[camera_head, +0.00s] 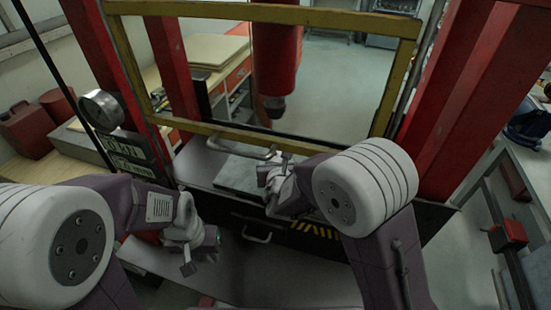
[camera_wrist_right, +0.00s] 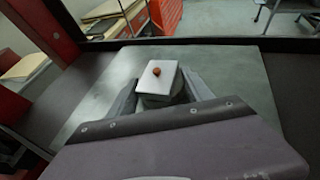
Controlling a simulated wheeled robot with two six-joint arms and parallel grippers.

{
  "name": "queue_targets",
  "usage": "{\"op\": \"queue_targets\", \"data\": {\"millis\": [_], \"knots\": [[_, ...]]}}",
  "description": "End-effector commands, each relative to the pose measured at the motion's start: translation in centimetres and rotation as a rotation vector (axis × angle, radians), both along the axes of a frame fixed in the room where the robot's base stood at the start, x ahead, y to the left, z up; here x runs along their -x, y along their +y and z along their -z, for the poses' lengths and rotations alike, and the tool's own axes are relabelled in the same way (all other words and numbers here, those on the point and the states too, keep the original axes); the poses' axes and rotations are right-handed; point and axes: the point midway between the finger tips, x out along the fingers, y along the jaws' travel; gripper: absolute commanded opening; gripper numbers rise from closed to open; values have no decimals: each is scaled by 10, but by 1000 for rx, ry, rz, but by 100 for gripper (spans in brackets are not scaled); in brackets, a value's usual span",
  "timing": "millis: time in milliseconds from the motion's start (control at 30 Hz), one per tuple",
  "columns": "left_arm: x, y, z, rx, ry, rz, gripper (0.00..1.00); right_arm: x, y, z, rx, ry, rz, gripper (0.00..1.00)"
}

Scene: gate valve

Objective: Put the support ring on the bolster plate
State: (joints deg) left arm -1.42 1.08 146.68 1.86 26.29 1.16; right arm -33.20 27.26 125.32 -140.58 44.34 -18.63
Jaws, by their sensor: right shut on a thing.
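The bolster plate (camera_head: 237,172) is a flat grey slab on the press bed; it fills much of the right wrist view (camera_wrist_right: 95,105). My right gripper (camera_head: 268,178) is over the plate's right part. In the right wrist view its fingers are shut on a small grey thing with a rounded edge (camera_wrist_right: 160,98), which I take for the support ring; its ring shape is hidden. A pale rectangular piece with a small reddish knob (camera_wrist_right: 158,78) shows above it. I cannot tell whether the held thing touches the plate. My left gripper (camera_head: 195,258) hangs in front of the bed; its jaw opening is unclear.
Red columns (camera_head: 478,100) flank the bed. A gauge (camera_head: 102,110) sits at left. The plate's left part is clear.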

Motion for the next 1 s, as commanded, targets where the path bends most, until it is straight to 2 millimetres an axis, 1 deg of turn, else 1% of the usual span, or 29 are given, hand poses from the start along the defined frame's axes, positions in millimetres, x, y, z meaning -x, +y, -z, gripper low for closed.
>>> {"op": "queue_targets", "data": {"millis": [233, 367, 400, 433, 467, 733, 833, 933, 1000], "knots": [[0, 0, 0, 0, 0, 0, 36, -1, 0, 0, -4, -6, 0, 0], [0, 0, 5, 0, 0, 0, 36, -1, 0, 3, -3, -7, 0, 0], [0, 0, 3, 0, 0, 0, 36, 0, 0, 4, -1, -2, 0, 67], [0, 0, 3, 0, 0, 0, 36, 0, 0, 3, -1, -2, 0, 75], [0, 0, 3, 0, 0, 0, 36, 0, 0, 3, -1, -2, 0, 80], [0, 0, 3, 0, 0, 0, 36, 0, 0, 3, -1, -2, 0, 80], [0, 0, -3, 0, 0, 0, 36, 0, 0, -2, -2, -2, 1, 80], [0, 0, 4, 0, 0, 0, 36, 12, 0, -4, -4, -4, -1, 80], [0, 0, 8, 0, 0, 0, 36, 26, -1, -9, -6, -5, -2, 80]]}}
